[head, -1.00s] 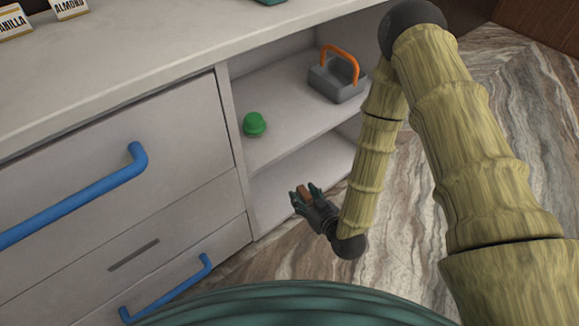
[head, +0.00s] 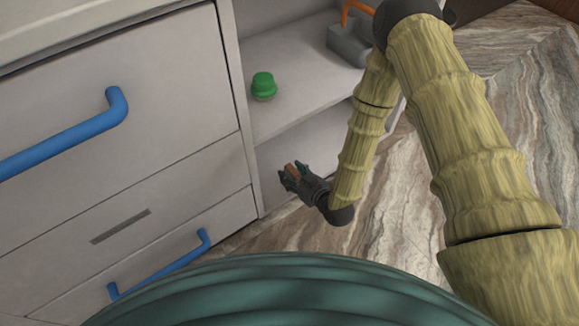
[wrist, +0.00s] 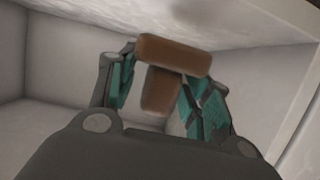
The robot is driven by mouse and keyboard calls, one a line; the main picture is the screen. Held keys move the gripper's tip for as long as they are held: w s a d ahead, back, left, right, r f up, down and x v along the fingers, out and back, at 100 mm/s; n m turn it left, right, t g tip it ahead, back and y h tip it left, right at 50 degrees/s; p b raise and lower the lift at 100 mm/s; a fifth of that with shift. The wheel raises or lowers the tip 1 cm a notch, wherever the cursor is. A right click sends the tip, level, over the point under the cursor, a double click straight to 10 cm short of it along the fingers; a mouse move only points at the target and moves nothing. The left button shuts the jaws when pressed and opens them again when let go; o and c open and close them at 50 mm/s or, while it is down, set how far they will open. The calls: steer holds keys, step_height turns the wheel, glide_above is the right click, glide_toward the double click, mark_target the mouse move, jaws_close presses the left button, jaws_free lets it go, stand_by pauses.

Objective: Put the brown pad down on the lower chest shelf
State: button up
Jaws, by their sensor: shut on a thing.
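The brown pad (head: 291,169) is small and reddish brown. In the wrist view the pad (wrist: 175,54) is a wide bar with a narrower brown part below it, between my fingers. My gripper (head: 289,175) is shut on it, and its teal-lined fingers also show in the wrist view (wrist: 160,88). In the head view my gripper overlaps the lower chest shelf (head: 325,143), at the front of its open bay. The wrist view shows pale compartment walls around it. I cannot tell how high the pad is above the shelf.
The upper shelf (head: 300,72) holds a green knob-shaped thing (head: 263,86) and a grey caddy (head: 347,45) with an orange handle. Drawers with blue handles (head: 65,140) stand left of the bay. The marbled floor (head: 400,190) is clear at right.

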steer(key=w, duration=0.2)
steer(key=w+a+b, duration=0.1)
steer(key=w, duration=0.1)
steer(key=w+b, duration=0.1)
steer(key=w, duration=0.1)
steer(key=shift+w+a+f, duration=0.2)
steer(key=shift+f, duration=0.15)
steer(key=shift+w+f+b, duration=0.2)
steer(key=shift+f+b, duration=1.4)
steer(key=shift+f, duration=0.15)
steer(key=o, duration=1)
steer(key=shift+f, duration=0.1)
